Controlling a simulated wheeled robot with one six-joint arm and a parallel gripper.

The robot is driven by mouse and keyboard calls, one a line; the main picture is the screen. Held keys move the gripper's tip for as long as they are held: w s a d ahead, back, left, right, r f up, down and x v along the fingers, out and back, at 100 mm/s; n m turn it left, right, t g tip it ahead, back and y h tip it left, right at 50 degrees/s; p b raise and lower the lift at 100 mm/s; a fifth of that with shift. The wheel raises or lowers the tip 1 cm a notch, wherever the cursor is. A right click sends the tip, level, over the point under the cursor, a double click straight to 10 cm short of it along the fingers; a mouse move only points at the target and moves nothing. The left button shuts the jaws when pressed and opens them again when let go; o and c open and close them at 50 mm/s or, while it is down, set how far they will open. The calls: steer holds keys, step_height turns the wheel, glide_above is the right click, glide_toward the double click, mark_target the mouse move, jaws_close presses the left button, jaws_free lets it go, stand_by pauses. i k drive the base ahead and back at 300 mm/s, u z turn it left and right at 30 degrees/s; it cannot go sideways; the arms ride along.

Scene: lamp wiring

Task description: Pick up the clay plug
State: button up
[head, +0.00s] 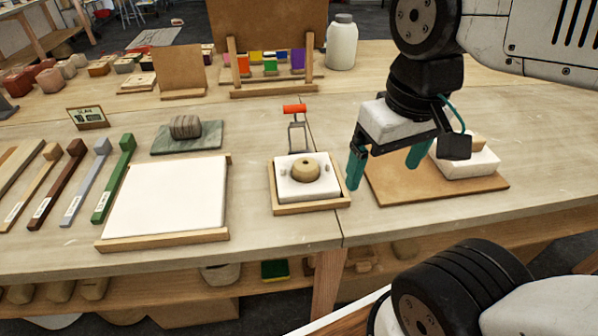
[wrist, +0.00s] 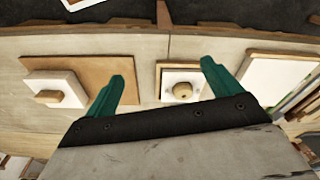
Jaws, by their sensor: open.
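A round tan clay piece with a dark hole in its middle (head: 306,170) sits on a white square block (head: 290,190) in a shallow wooden tray (head: 312,207); I take it as the clay plug. In the wrist view it is a small round knob (wrist: 182,90), between the finger lines and nearer the right finger. My gripper (head: 387,163) has its teal fingers spread and empty. It hangs above the brown board, to the right of the tray. The fingers also show in the wrist view (wrist: 163,76), apart from the clay piece.
A white block with a tan piece on top (head: 478,165) rests on the brown board (head: 410,192) at right. A red-handled wire tool (head: 296,110) stands behind the tray. A white slab (head: 165,197) lies left. A marble slab (head: 160,143) bears a striped roll (head: 185,126).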

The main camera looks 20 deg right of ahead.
mark_target(305, 170)
steer(key=z, duration=3.3)
steer(key=k, duration=2.1)
steer(key=u, duration=1.05)
